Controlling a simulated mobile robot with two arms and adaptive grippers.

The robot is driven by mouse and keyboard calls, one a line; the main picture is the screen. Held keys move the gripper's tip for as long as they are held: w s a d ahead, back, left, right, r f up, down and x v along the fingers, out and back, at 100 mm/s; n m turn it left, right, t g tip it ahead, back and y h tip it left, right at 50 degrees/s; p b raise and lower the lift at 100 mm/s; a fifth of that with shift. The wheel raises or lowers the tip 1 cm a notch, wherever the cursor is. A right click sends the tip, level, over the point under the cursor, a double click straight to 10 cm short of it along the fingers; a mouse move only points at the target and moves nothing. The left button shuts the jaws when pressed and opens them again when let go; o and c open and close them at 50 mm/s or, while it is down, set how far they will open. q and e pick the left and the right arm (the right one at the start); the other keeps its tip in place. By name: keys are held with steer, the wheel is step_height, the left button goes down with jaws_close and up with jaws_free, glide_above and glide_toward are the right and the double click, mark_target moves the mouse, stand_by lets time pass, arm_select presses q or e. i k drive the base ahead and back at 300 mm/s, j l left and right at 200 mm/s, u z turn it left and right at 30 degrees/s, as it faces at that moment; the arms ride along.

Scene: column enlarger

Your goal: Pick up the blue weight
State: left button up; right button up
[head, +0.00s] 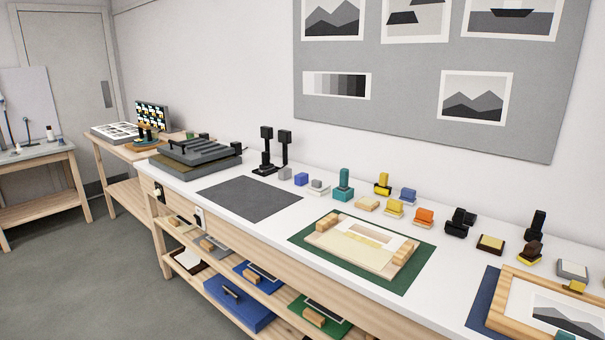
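A small plain blue block (301,179) stands on the white bench top, right of the dark grey mat. A second blue piece (408,195), lighter and on a pale base, sits farther right in the row of small items. I cannot tell from this view which of the two is the blue weight. Both stand clear of any gripper. Neither of my grippers shows in the head view.
The white bench (270,220) runs along the wall. A grey mat (245,198) lies near its left part. A green mat (405,280) bears a wooden frame. A teal piece (343,185) and an orange piece (423,216) stand nearby. The floor (100,280) at left is clear.

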mark_target(301, 179)
steer(key=i+j+z, duration=0.15)
steer(key=z, duration=0.25)
steer(key=i+j+z, duration=0.15)
steer(key=z, duration=0.25)
